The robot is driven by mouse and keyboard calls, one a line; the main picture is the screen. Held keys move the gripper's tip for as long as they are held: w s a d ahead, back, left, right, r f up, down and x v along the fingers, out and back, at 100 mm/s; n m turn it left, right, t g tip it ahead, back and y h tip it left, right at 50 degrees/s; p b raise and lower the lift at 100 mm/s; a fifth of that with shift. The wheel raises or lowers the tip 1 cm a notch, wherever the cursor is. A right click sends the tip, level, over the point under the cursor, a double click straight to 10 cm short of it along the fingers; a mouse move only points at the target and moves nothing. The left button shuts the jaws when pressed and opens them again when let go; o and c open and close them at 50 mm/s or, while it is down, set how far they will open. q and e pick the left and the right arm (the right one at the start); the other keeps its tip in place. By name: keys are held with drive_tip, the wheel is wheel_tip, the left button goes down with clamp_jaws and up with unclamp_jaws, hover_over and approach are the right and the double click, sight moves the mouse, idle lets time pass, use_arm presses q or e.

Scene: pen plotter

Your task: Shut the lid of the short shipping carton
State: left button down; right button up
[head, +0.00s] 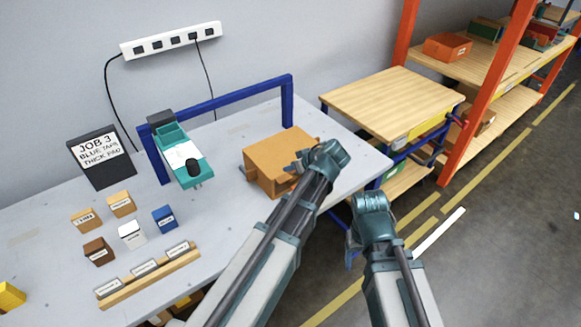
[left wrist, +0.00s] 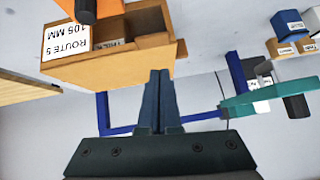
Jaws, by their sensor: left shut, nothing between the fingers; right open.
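The orange-brown shipping carton (head: 262,172) stands near the table's right end in the head view. In the left wrist view the carton (left wrist: 152,27) appears upside down, with a white "ROUTE 5 105 MM" label and a dark opening beside it. A brighter orange panel (left wrist: 68,8) shows at the top edge; I cannot tell the lid's exact angle. My left gripper (head: 299,161) is at the carton's right side, partly hiding it. Its fingers (left wrist: 158,100) are together and empty, and I cannot tell whether they touch the carton. My right gripper (head: 353,245) is open and empty, beyond the table's right edge.
A blue frame (head: 225,99) stands behind the carton, and a teal plotter (head: 181,155) is to its left. Several small boxes and a wooden rack (head: 150,275) occupy the left. A wooden-topped cart (head: 390,102) stands beyond the table at right.

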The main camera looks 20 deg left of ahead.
use_arm(q)
drive_tip(key=p+v, duration=0.4)
drive_tip(key=v, duration=0.3)
drive_tip(key=shift+s+r, duration=0.4)
drive_tip(key=shift+s, duration=0.1)
drive_tip(key=shift+a, duration=0.1)
drive_tip(key=s+a+f+m+g+h, duration=0.1)
drive_tip(key=s+f+m+g+h, duration=0.1)
drive_tip(key=s+f+m+h, duration=0.25)
drive_tip(key=s+a+f+m+g+h, duration=0.1)
drive_tip(key=s+f+m+g+h, duration=0.15)
drive_tip(key=s+m, duration=0.4)
drive_tip(key=s+d+m, duration=0.2)
drive_tip(key=s+d, duration=0.5)
drive_tip(key=d, duration=0.3)
drive_tip(key=shift+s+d+r+m+g+y, duration=0.3)
drive_tip(key=shift+s+d+g, duration=0.05)
drive_tip(key=shift+d, duration=0.05)
